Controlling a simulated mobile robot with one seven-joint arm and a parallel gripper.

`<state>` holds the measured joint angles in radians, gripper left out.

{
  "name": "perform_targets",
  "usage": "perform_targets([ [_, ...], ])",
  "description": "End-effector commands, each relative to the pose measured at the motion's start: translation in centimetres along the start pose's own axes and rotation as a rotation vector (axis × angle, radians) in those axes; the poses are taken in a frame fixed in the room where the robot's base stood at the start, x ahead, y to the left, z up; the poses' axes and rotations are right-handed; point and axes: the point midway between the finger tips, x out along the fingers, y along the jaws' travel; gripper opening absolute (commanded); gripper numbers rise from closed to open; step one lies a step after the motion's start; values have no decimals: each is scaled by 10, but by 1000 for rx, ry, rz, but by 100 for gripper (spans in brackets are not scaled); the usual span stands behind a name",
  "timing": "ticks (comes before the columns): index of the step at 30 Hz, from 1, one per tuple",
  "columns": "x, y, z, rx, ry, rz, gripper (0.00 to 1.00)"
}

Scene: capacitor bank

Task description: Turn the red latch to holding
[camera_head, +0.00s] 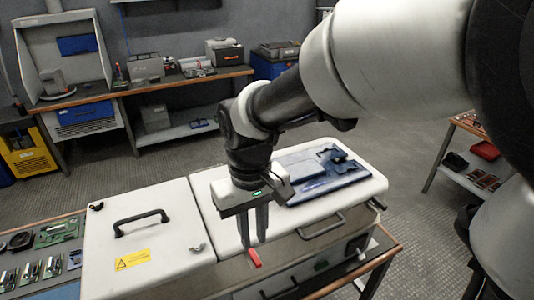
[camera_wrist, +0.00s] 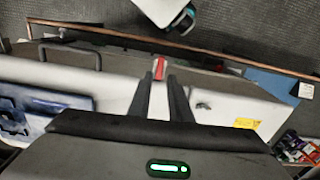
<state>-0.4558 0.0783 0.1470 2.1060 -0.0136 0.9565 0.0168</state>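The red latch (camera_head: 254,257) is a small red lever at the front edge of the white cabinet, below my fingertips in the head view. In the wrist view the red latch (camera_wrist: 159,68) shows between and just beyond the ends of the two fingers. My gripper (camera_head: 255,238) points down over that front edge. Its two dark fingers are apart, with a gap between them, in the wrist view too (camera_wrist: 159,82). I cannot tell whether a fingertip touches the latch. The latch's base and any position markings cannot be made out.
A white lid with a black handle (camera_head: 141,222) and yellow warning label (camera_head: 132,260) lies left of the gripper. A blue tray (camera_head: 325,175) with dark parts sits on the cabinet behind. Another handle (camera_head: 322,226) is on the front, right of the latch. Circuit boards (camera_head: 58,232) lie far left.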

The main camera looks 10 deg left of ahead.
Motion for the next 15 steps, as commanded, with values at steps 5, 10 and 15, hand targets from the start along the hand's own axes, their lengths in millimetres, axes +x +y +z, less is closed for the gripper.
perform_targets([
  [5, -48, 0, -2, 1, 7, 1, 18],
  [10, -85, 1, -1, 2, 5, 1, 18],
  [15, -108, 0, -1, 1, 3, 1, 18],
])
